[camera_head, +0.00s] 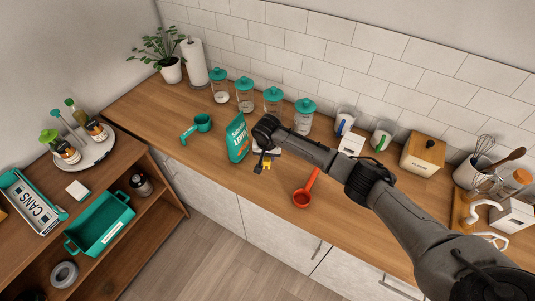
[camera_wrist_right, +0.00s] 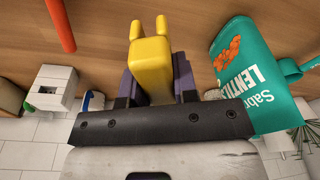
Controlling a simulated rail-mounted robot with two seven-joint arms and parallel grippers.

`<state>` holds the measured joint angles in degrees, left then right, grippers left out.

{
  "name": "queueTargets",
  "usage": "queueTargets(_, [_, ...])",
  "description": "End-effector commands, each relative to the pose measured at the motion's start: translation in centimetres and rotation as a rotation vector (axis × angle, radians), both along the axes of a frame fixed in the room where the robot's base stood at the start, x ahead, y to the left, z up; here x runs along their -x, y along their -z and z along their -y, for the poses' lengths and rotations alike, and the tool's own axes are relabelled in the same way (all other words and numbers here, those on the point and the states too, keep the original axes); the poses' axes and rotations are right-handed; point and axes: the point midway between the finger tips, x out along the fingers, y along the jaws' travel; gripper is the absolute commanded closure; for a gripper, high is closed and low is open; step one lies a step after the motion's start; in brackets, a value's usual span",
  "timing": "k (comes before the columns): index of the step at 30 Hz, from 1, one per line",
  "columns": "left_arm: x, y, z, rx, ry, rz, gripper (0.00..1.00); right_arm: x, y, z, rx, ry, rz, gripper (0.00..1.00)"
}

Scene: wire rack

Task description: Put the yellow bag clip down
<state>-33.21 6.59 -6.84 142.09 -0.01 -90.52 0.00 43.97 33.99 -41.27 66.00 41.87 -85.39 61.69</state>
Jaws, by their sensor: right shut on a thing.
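The yellow bag clip (camera_wrist_right: 150,55) is held between the fingers of my right gripper (camera_wrist_right: 154,85) in the right wrist view. In the head view, my right gripper (camera_head: 262,160) is above the front part of the wooden counter, and the yellow clip (camera_head: 267,166) shows small at its tip. I cannot tell whether the clip touches the counter. The green lentil bag (camera_head: 237,138) stands just left of the gripper; it also shows at the right of the wrist view (camera_wrist_right: 255,75). My left gripper is not in view.
A red scoop (camera_head: 303,197) lies right of the gripper and a teal scoop (camera_head: 198,127) lies left of the bag. Several teal-lidded jars (camera_head: 245,97) stand behind. A low shelf with a teal crate (camera_head: 101,224) is at left. Counter space in front of the bag is narrow.

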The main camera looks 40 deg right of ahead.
Motion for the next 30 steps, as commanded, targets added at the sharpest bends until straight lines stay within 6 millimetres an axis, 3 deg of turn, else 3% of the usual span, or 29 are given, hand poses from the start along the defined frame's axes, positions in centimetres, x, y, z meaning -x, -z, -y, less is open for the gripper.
queueTargets(1, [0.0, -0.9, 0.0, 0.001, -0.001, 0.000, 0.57, 0.0, -0.4, -0.1, -0.001, 0.000, -0.002, 0.95])
queueTargets(30, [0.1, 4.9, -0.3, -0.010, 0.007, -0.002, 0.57, 0.0, 11.3, -0.1, 0.000, 0.000, -0.001, 0.95])
